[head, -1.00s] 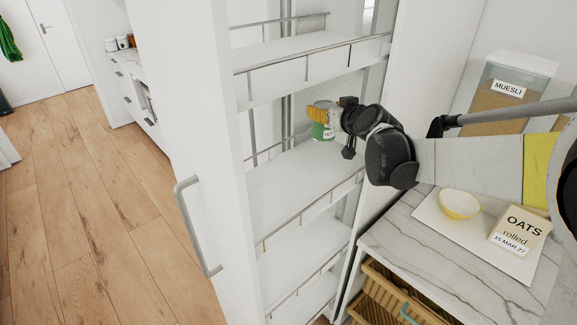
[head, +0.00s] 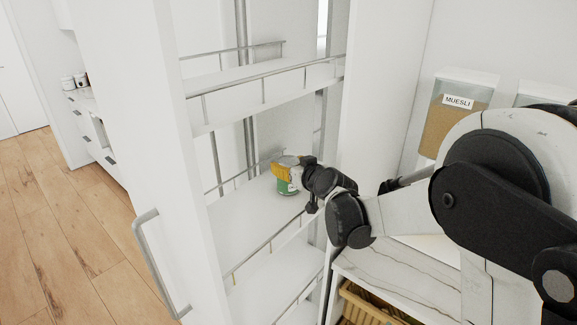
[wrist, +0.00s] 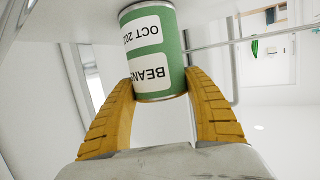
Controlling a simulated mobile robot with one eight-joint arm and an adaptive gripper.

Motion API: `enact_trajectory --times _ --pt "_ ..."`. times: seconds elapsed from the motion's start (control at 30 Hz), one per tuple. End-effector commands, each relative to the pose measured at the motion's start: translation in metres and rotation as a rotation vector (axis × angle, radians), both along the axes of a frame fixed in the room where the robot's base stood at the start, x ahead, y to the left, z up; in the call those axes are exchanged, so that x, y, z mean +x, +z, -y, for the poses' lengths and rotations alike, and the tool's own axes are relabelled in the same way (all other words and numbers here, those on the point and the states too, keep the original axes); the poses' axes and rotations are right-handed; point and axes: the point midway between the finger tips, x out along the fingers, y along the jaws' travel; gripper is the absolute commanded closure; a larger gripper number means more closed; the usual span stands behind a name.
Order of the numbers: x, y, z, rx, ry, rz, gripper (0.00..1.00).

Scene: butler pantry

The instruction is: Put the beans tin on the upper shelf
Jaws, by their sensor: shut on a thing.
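The beans tin (head: 288,188) is green with a white label and sits in my gripper (head: 287,163), inside the white pull-out larder unit. In the wrist view, the tin (wrist: 157,52) is between the two yellow fingers (wrist: 160,105) of my gripper, its BEANS label upside down in the picture. My gripper is shut on it. The tin is over the middle shelf (head: 245,225), below the upper shelf (head: 235,108). I cannot tell whether its base touches the middle shelf.
Metal rails (head: 265,247) edge the shelves. The unit's front panel with a handle (head: 158,265) stands at left. The shelf around the tin is clear.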

Motion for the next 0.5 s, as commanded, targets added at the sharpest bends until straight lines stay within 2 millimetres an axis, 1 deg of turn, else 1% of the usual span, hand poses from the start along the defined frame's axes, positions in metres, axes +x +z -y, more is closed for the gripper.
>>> enact_trajectory --times 0.07,0.1,0.17,0.5 --pt "0.0002 -0.0027 0.0001 0.0 0.0 0.001 0.82" --pt "0.0001 -0.0037 0.0 0.0 0.0 0.0 0.38" --pt "0.0001 -0.0027 0.0 0.0 0.0 0.0 0.2" --pt "0.0 -0.0001 0.0 0.0 0.0 0.0 0.19"
